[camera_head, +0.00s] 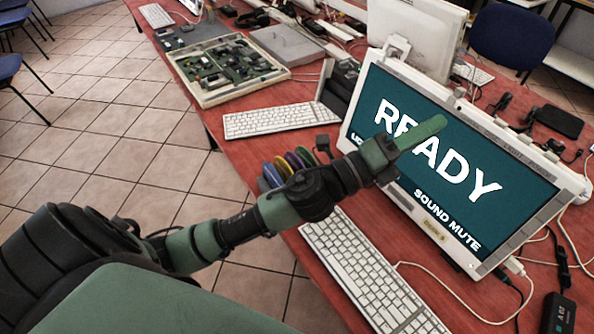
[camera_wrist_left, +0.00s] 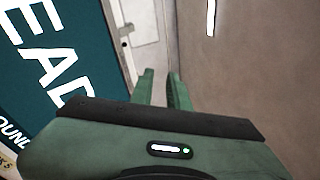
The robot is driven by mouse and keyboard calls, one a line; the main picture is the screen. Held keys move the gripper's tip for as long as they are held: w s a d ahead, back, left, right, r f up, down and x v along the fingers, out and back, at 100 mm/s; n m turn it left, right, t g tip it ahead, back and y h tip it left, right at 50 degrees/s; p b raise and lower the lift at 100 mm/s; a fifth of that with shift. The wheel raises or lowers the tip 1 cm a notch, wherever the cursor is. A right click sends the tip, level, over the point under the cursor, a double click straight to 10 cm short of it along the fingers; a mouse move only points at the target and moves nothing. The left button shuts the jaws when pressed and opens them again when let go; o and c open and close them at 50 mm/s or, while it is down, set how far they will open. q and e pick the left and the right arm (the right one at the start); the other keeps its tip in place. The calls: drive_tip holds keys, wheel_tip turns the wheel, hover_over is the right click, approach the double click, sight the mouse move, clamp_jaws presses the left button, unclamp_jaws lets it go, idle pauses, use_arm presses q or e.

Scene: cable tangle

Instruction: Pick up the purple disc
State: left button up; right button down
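Several thin coloured discs stand on edge in a row on the red table, partly hidden behind my left arm in the head view. The purple disc (camera_head: 272,174) seems to be among those at the left end of the row; blue and purple are hard to tell apart there. My left gripper (camera_head: 438,123) is in front of the monitor screen, up and to the right of the discs. In the left wrist view its two green fingers (camera_wrist_left: 161,76) stand apart with nothing between them. No disc shows in that view. My right gripper is not in view.
A monitor (camera_head: 470,190) reading "READY" stands close behind my left gripper. A white keyboard (camera_head: 365,275) lies in front of it, another (camera_head: 280,120) farther left. A tray of electronic parts (camera_head: 225,70) lies farther back. Cables run along the right side.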

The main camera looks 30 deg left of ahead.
use_arm(q)
drive_tip(key=s+d+m+g+h, duration=0.3)
drive_tip(key=d+m+g+h, duration=0.45)
drive_tip(key=m, duration=0.65)
drive_tip(key=m+g+y, duration=1.1)
drive_tip(key=m+y, duration=0.4)
drive_tip(key=y, duration=0.5)
hover_over(297, 163)
drive_tip(key=a, duration=0.1)
wheel_tip(297, 163, down, 16)
drive_tip(key=f, duration=0.2)
drive_tip(key=f+p, duration=0.1)
drive_tip(key=f, duration=0.1)
drive_tip(key=f+p, duration=0.1)
drive_tip(key=f, duration=0.1)
drive_tip(key=shift+w+d, duration=0.2)
drive_tip(key=shift+w, duration=0.05)
drive_tip(key=shift+f+m, duration=0.3)
drive_tip(key=shift+f, duration=0.2)
clamp_jaws()
